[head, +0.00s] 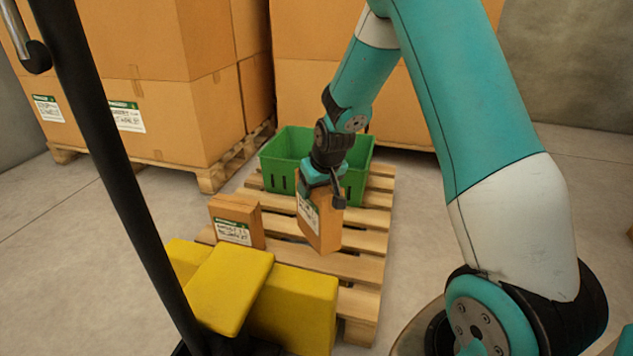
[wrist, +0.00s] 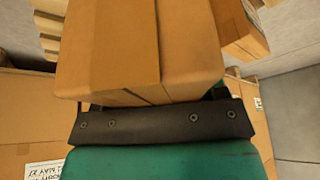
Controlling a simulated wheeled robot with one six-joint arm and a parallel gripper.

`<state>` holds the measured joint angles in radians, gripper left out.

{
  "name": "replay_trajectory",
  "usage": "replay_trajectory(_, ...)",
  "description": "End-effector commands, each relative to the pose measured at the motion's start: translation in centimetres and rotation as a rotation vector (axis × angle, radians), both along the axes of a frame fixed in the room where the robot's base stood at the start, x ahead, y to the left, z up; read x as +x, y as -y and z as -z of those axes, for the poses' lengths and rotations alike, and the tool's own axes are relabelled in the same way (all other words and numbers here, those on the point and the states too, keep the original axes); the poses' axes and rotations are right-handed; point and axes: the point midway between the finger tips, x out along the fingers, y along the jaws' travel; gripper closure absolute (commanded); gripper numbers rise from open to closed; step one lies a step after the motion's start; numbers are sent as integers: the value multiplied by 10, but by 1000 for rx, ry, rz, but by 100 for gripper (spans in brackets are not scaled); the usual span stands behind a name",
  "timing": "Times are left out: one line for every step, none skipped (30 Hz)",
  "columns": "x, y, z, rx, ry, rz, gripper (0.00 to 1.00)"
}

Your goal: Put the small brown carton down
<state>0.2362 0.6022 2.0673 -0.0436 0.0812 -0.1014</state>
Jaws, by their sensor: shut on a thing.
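The small brown carton (head: 319,219) has a white and green label and hangs slightly tilted in my gripper (head: 322,190). My gripper is shut on it. In the head view it is over the wooden pallet (head: 365,244), in front of the green crate (head: 355,176); I cannot tell whether its bottom edge touches the slats. In the wrist view the carton (wrist: 140,50) fills the upper middle, beyond the dark gripper bar. The carton's far side is hidden.
Another brown carton (head: 237,222) stands on the pallet to the left. A yellow block (head: 232,287) is at the near left. Large stacked boxes (head: 165,120) stand on pallets behind. Bare slats lie to the right of the held carton. A black pole crosses the left side.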

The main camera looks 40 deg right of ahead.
Motion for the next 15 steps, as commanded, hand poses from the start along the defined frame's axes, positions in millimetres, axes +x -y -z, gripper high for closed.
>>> replay_trajectory(1,0,18,0,2,0,100)
replay_trajectory(1,0,26,0,2,0,100)
replay_trajectory(1,0,35,0,2,0,100)
replay_trajectory(1,0,42,0,2,0,100)
replay_trajectory(1,0,48,0,2,0,100)
replay_trajectory(1,0,55,0,3,0,100)
replay_trajectory(1,0,60,0,3,0,100)
replay_trajectory(1,0,64,0,3,0,100)
replay_trajectory(1,0,69,0,4,0,100)
replay_trajectory(1,0,71,0,4,0,100)
replay_trajectory(1,0,74,0,4,0,100)
replay_trajectory(1,0,76,-1,5,0,100)
replay_trajectory(1,0,77,-1,5,0,100)
replay_trajectory(1,0,77,-1,5,0,100)
replay_trajectory(1,0,78,-1,5,0,100)
